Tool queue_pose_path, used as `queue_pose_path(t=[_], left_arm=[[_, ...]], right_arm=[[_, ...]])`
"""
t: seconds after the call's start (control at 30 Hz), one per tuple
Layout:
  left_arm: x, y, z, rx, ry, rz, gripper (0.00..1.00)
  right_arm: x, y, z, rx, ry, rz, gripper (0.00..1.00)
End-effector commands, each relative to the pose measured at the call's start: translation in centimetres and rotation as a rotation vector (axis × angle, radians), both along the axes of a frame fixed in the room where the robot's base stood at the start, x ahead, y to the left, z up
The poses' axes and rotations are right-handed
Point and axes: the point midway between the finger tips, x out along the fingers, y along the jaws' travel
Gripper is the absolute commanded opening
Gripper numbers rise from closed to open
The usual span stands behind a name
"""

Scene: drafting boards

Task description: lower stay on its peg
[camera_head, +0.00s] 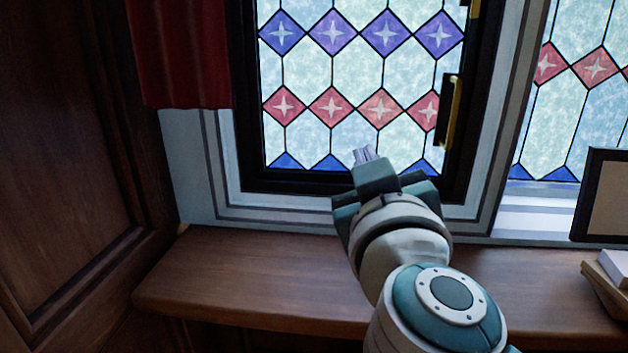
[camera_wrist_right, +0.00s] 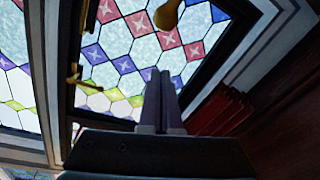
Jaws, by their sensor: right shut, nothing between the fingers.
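My right gripper (camera_head: 364,155) is in front of the lower part of the leaded window (camera_head: 336,68), with its fingers shut and empty. In the right wrist view its two fingers (camera_wrist_right: 160,76) lie side by side, pointing toward the glass. A rounded brass piece (camera_wrist_right: 168,14) shows at the top of that view, apart from the fingertips; I cannot tell whether it is part of the stay. The stay and its peg are not clearly visible in the head view, where my arm covers part of the bottom frame. My left gripper is not in view.
A black and brass fitting (camera_head: 450,112) is on the window's right frame. A wooden sill (camera_head: 240,275) runs below. A red curtain (camera_head: 180,55) hangs at left beside dark panelling (camera_head: 60,150). A dark-framed board (camera_head: 602,195) and books (camera_head: 605,275) stand at right.

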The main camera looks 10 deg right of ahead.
Motion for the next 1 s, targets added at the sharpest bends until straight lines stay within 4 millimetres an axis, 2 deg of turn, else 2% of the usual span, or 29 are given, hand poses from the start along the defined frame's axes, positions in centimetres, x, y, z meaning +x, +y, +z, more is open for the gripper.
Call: queue_pose_path(t=[0.1, 0.17, 0.2, 0.4, 0.87, 1.0], left_arm=[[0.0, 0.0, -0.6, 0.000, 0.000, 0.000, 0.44], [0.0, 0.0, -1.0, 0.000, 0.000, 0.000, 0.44], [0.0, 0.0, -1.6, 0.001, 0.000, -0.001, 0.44], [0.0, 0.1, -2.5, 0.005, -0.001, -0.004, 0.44], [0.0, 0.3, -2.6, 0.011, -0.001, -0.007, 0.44], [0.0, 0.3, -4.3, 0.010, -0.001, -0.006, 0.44]], right_arm=[[2.4, -0.4, 0.0, -0.002, -0.003, -0.001, 0.00], [3.1, -0.7, -0.4, -0.004, 0.000, -0.001, 0.00], [2.6, -0.9, -1.5, -0.003, 0.003, -0.001, 0.00], [1.7, -1.5, -3.2, -0.003, 0.000, -0.001, 0.00], [1.5, -1.6, -3.5, -0.001, -0.001, 0.000, 0.00], [1.3, -1.6, -4.8, -0.008, -0.022, -0.001, 0.00]])
